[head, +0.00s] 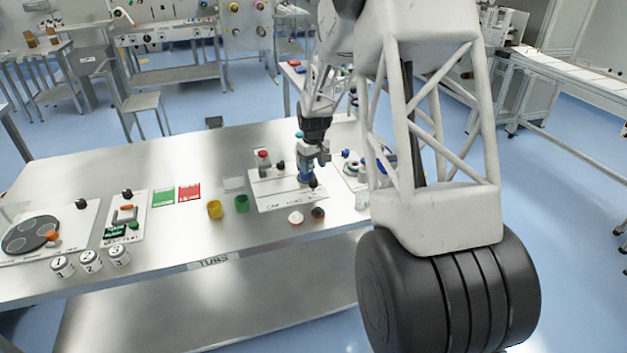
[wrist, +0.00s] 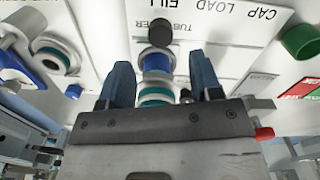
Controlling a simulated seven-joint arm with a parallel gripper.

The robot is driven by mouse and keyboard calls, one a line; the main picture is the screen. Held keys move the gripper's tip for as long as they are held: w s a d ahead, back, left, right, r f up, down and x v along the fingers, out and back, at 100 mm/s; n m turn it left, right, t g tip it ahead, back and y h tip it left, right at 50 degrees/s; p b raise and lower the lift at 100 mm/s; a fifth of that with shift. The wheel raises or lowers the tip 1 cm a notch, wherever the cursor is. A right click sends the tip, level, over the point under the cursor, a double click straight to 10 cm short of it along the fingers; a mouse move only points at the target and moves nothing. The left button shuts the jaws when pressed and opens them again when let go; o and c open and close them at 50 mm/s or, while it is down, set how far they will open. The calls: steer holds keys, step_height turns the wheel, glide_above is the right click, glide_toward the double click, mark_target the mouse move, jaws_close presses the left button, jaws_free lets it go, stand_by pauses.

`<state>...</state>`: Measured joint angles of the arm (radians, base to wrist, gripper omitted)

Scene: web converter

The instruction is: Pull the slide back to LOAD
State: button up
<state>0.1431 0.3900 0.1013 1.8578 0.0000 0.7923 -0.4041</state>
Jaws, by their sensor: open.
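The slide panel (head: 268,193) is a white plate on the steel bench, lettered CAP, LOAD and FILL; it shows upside down in the wrist view (wrist: 225,25). A black knob (head: 313,183) stands near its FILL end and shows just beyond my fingers in the wrist view (wrist: 161,33). A blue cylinder with teal rings (wrist: 157,68) lies between my two blue fingers. I see gaps beside it, and contact is not clear. My gripper (wrist: 161,75) is open above the FILL end; in the head view it (head: 318,158) partly hides that area.
A red-topped bottle (head: 263,160) stands at the panel's back left. Green (head: 242,204) and yellow (head: 215,210) cups stand to its left. White (head: 295,217) and black-orange (head: 318,214) caps lie in front. Another panel with round parts (head: 350,168) is close on the right.

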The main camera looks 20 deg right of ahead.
mark_target(313, 180)
steer(key=shift+f, duration=3.1)
jaws_close()
